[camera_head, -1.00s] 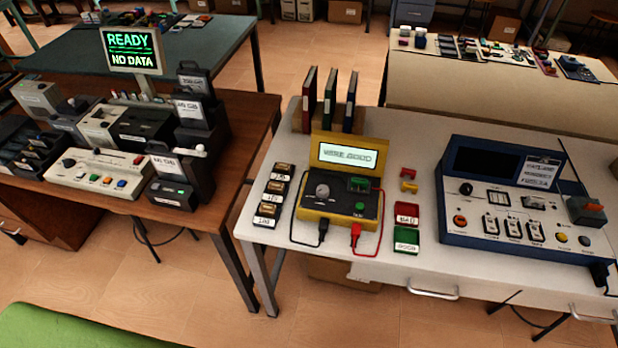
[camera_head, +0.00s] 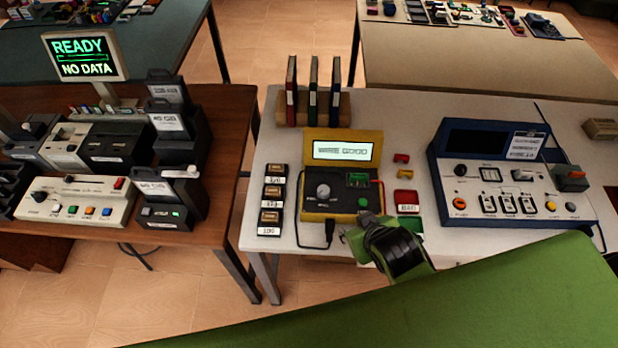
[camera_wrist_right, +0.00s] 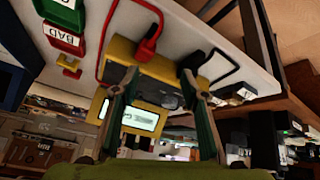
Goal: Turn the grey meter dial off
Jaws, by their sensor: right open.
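The yellow and black meter (camera_head: 340,212) stands on the white table, its raised lid holding a lit screen (camera_head: 343,151). My right gripper (camera_head: 358,224) is at the meter's front right edge, right of and nearer than the dial. In the right wrist view its two fingers (camera_wrist_right: 155,92) are apart with nothing held between them, pointing at the meter (camera_wrist_right: 125,76). My left gripper is not in view.
Labelled black blocks (camera_head: 271,195) stand left of the meter. A red tray (camera_head: 406,198) and a green tray (camera_head: 411,224) lie to its right. Binders (camera_head: 313,92) stand behind it. A blue instrument (camera_head: 505,180) fills the table's right side.

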